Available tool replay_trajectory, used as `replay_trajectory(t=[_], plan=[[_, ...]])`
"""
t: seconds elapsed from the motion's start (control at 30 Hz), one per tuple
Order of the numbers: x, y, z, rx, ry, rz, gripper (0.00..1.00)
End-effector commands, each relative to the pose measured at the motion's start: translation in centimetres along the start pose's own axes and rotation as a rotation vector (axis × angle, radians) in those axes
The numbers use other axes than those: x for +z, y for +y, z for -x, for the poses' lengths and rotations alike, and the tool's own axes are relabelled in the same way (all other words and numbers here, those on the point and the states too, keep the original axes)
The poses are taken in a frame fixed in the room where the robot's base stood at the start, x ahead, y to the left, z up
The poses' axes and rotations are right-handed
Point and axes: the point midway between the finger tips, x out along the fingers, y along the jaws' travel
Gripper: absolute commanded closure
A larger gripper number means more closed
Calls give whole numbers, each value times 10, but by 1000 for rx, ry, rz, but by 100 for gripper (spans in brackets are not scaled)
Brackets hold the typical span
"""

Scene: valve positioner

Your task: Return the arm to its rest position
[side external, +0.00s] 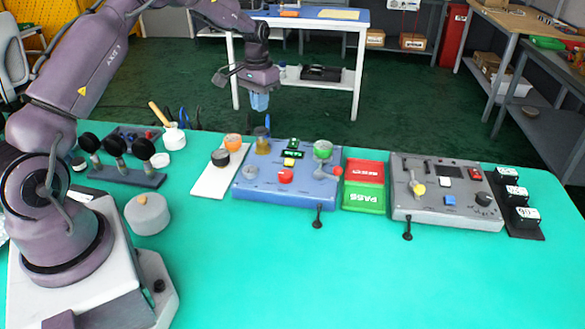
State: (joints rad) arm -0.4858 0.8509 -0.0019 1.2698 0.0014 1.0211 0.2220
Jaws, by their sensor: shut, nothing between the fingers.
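My gripper (260,103) hangs in the air from my purple arm, at the upper middle of the side external view. Its fingers point down and look closed, with nothing held. It is above and behind the blue control box (262,188), clear of everything on the table.
The green table (300,270) is clear in front. A grey control box (470,210), red and green trays (363,200), black blocks (523,217), a black-knobbed stand (130,177) and a grey cylinder (148,217) stand on it. A white-legged bench (300,22) stands behind.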

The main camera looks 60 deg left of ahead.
Motion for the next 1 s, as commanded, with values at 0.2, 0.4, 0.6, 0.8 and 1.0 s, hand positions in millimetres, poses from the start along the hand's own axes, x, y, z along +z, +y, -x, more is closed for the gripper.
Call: replay_trajectory(t=[0.2,0.4,0.6,0.8,1.0], plan=[[0,0,9,0,1,0,100],[0,0,8,0,0,0,100],[14,3,-6,8,-38,42,100],[56,30,25,7,-47,61,100],[108,71,81,-1,13,33,100]])
